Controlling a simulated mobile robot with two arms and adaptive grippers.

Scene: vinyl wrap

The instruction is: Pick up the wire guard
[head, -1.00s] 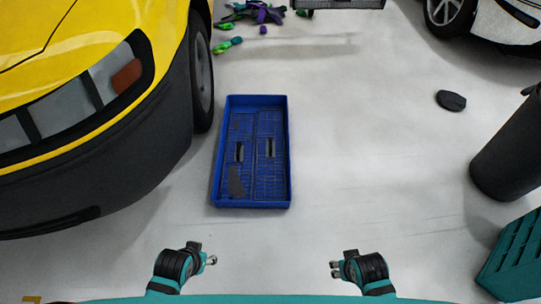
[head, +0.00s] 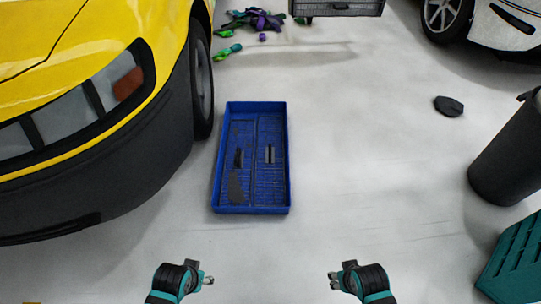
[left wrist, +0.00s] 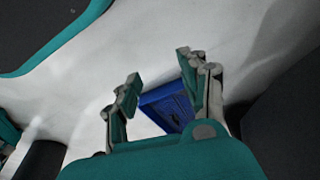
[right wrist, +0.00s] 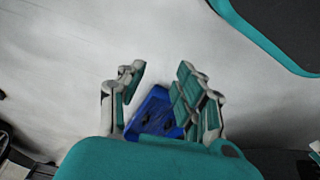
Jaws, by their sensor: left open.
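A blue tray (head: 218,190) lies on the floor ahead of me in the head view. Inside it are a dark pointed flat piece (head: 236,189) and small dark handle-like pieces (head: 270,154). I cannot tell for certain which thing is the wire guard. My left gripper (head: 209,280) is open and empty at the bottom of the head view, nearer to me than the tray. My right gripper (head: 333,281) is also open and empty, to the right. The blue tray shows beyond the fingers in the left wrist view (left wrist: 165,105) and the right wrist view (right wrist: 155,113).
A yellow car (head: 95,90) stands close along the left. A black bin (head: 505,155) and a teal crate (head: 515,260) stand at the right. A dark flat piece (head: 449,106) lies on the floor. Purple and green items (head: 258,20) lie far back. The floor right of the tray is clear.

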